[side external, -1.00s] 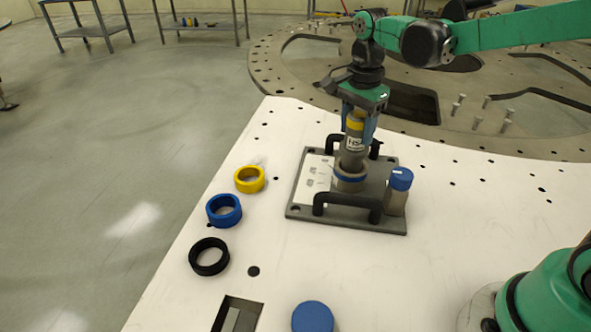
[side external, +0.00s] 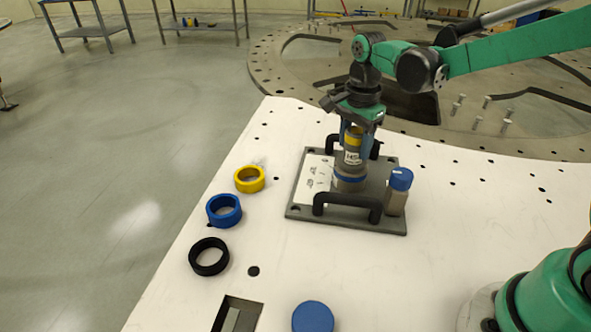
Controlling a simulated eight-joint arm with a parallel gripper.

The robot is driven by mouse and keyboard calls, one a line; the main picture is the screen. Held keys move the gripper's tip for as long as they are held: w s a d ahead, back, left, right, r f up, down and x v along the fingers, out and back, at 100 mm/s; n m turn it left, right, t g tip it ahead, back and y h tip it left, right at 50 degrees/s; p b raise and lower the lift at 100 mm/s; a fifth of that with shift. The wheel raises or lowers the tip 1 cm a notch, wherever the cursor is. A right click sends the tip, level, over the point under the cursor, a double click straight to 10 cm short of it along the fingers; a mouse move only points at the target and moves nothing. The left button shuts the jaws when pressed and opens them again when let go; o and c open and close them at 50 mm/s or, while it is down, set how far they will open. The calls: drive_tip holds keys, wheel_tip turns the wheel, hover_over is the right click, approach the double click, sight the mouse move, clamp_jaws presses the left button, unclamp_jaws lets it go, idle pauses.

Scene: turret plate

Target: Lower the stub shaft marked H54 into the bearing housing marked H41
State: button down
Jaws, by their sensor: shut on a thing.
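My gripper (side external: 357,138) is shut on an upright grey stub shaft (side external: 352,158) with a yellow band near its top and a white label. The label is too small to read fully. The bearing housing (side external: 348,184) is a short grey cylinder with a blue ring at its top, standing on a dark grey plate. The shaft is directly above the housing, and its lower end is out of sight at the blue ring, so it appears to be partly inside. The housing's marking cannot be read.
The plate (side external: 300,212) has two black handles (side external: 348,202) and white label cards. A blue-capped grey cylinder (side external: 397,192) stands at its right. Yellow (side external: 249,180), blue (side external: 224,211) and black (side external: 209,257) rings lie to the left. A blue round cap (side external: 312,317) is in front.

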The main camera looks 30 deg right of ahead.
drive_tip(key=shift+c, duration=1)
unclamp_jaws()
drive_tip(key=shift+r, duration=2.85)
drive_tip(key=s+a+n+t, duration=0.2)
drive_tip(key=s+n+t, duration=0.5)
drive_tip(key=n, duration=1)
drive_tip(key=s, duration=0.3)
drive_tip(key=shift+a+f, duration=0.25)
